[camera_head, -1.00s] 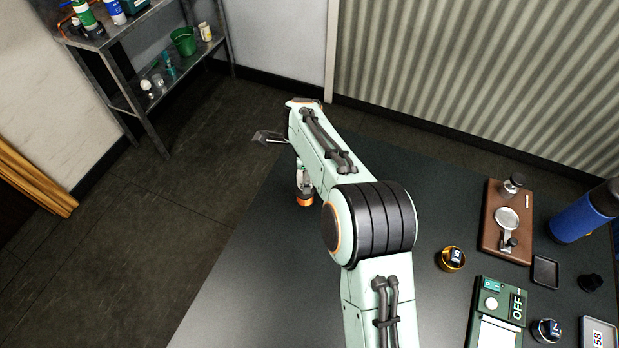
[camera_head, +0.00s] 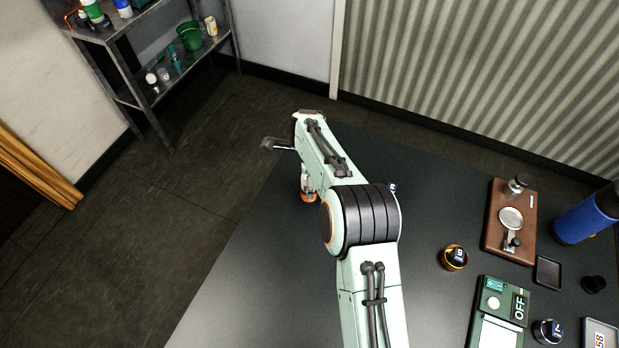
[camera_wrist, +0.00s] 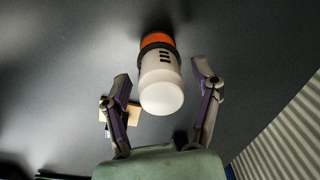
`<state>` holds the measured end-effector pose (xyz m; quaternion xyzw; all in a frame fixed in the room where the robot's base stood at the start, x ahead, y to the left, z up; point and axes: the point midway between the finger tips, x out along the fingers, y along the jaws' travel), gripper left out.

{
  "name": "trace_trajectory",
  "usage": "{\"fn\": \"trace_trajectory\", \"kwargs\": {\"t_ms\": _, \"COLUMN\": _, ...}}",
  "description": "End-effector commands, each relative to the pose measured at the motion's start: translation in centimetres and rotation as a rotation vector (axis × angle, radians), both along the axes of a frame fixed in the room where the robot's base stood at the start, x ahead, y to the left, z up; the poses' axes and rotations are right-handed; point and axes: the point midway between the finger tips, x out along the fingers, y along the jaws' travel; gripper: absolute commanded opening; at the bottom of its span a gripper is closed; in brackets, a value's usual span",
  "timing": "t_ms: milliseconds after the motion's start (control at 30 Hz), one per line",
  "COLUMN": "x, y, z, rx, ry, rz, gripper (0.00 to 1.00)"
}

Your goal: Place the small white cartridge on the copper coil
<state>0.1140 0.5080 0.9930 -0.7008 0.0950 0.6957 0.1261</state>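A cylinder with a white rounded end (camera_wrist: 162,92), a dark band with black marks and an orange section (camera_wrist: 156,40) is between my fingers in the wrist view. It may be the white cartridge; I cannot be sure. My gripper (camera_wrist: 161,78) is open, with a finger on each side and a visible gap to the cylinder. In the head view an orange-based piece (camera_head: 308,197) shows beside my forearm, partly hidden by it. A gold-coloured cup (camera_head: 454,258) with a dark numbered cap stands on the table; I cannot tell which thing is the copper coil.
At the right of the dark table (camera_head: 255,270) are a brown board (camera_head: 496,240) with metal parts, a green device (camera_head: 489,301) reading OFF, a black tray (camera_head: 547,271) and a blue bottle (camera_head: 582,220). A small blue-white item (camera_head: 392,188) shows by my elbow. A tan piece (camera_wrist: 133,115) shows by the left finger.

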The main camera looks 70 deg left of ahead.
Motion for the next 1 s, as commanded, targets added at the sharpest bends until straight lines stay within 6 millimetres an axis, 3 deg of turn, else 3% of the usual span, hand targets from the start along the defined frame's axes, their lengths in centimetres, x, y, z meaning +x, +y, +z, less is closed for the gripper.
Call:
{"fn": "trace_trajectory", "kwargs": {"t_ms": 267, "x": 0.0, "y": 0.0, "z": 0.7, "rx": 0.001, "ry": 0.0, "rz": 0.0, "gripper": 0.63}}
{"fn": "trace_trajectory", "kwargs": {"t_ms": 700, "x": -0.2, "y": -0.3, "z": 9.9, "rx": 0.004, "ry": -0.001, "rz": 0.001, "gripper": 0.63}}
{"fn": "trace_trajectory", "kwargs": {"t_ms": 1000, "x": -0.2, "y": -0.5, "z": 12.3, "rx": 0.0, "ry": 0.0, "rz": 0.001, "gripper": 0.63}}
